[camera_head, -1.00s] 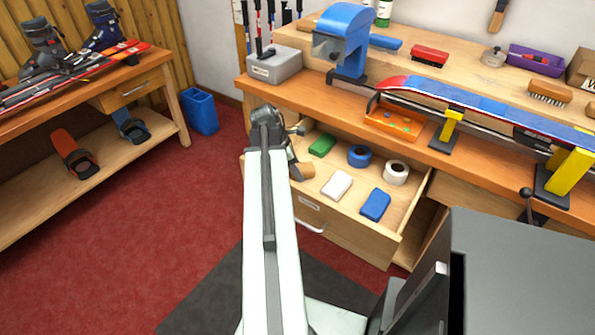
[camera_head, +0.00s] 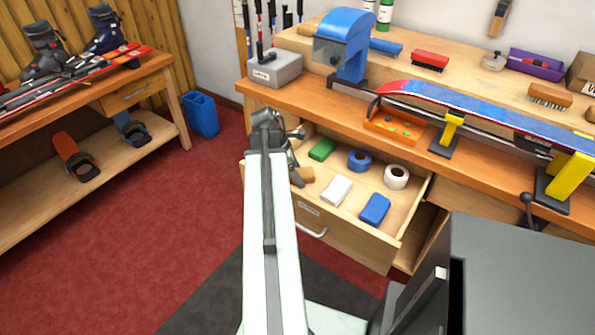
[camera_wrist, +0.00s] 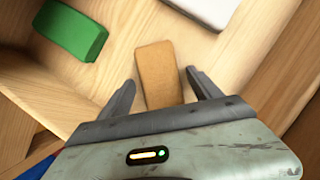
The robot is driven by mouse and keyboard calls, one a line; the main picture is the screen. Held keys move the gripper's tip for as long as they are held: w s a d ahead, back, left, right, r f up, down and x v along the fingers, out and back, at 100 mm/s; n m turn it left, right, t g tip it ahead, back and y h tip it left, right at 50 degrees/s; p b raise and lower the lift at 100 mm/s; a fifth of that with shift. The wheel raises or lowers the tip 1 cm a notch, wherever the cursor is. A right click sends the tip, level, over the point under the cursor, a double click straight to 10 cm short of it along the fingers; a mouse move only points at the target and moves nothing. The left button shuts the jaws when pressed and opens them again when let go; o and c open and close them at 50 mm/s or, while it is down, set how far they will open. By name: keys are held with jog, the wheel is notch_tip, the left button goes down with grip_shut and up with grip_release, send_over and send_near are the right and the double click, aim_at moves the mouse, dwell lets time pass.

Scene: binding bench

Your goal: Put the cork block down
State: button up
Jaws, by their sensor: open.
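The cork block (camera_wrist: 158,72) is tan and lies flat on the floor of the open drawer (camera_head: 345,232). In the wrist view its lower end is between the two fingers of my gripper (camera_wrist: 160,88). The fingers stand apart, with a gap on each side of the block. In the head view my arm hides part of the cork block (camera_head: 307,174), and my gripper (camera_head: 296,170) is over the left part of the drawer.
The drawer also holds a green block (camera_head: 322,149), a white block (camera_head: 337,190), a blue block (camera_head: 375,209), blue tape (camera_head: 359,160) and white tape (camera_head: 396,177). The workbench (camera_head: 290,100) overhangs the drawer's back. The drawer's front middle is bare.

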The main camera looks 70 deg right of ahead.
jog(key=p+v, duration=0.9)
jog(key=v, duration=0.2)
jog(key=shift+r+p, duration=0.35)
jog(key=shift+w, duration=0.15)
